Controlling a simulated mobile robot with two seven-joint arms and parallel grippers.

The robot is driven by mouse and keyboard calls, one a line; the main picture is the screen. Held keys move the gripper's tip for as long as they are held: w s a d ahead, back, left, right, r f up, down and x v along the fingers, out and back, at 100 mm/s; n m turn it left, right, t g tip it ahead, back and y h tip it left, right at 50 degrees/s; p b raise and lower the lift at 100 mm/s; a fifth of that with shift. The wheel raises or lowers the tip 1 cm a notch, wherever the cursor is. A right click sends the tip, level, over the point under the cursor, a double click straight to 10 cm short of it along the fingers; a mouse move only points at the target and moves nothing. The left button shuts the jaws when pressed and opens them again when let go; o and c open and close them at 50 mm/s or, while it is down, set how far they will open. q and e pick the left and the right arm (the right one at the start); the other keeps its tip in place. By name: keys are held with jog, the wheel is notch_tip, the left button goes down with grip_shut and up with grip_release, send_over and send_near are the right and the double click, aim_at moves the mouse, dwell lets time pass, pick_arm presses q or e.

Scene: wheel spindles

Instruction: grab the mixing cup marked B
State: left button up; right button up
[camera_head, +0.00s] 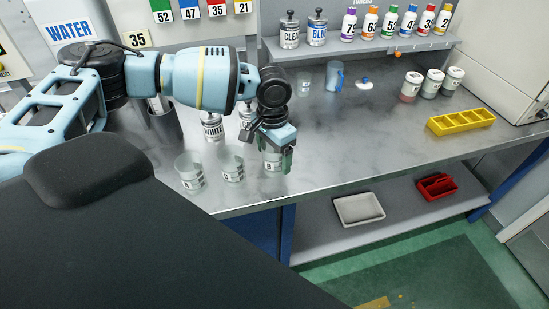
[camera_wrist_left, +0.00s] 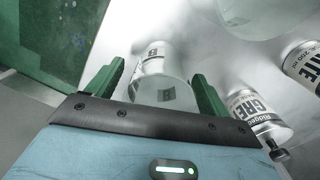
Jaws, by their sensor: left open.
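The mixing cup marked B (camera_head: 270,162) is a clear cup standing near the front edge of the bench. My left gripper (camera_head: 286,157) is at this cup, and its green fingers partly hide it in the head view. In the left wrist view the cup (camera_wrist_left: 162,84) shows between the two spread fingers of the open gripper (camera_wrist_left: 157,76), with a gap visible on the left. Whether either finger touches the cup I cannot tell. My right gripper is not in view.
Two more clear cups, one (camera_head: 190,173) and another marked C (camera_head: 232,169), stand just left of cup B. Labelled tins, including a white one (camera_head: 212,127), stand close behind. A yellow tray (camera_head: 461,121) lies far right; the bench middle is clear.

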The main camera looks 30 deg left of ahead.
pick_arm(q)
jog(key=c, duration=1.1)
jog(key=shift+o, duration=0.2)
jog(key=shift+r, duration=0.1)
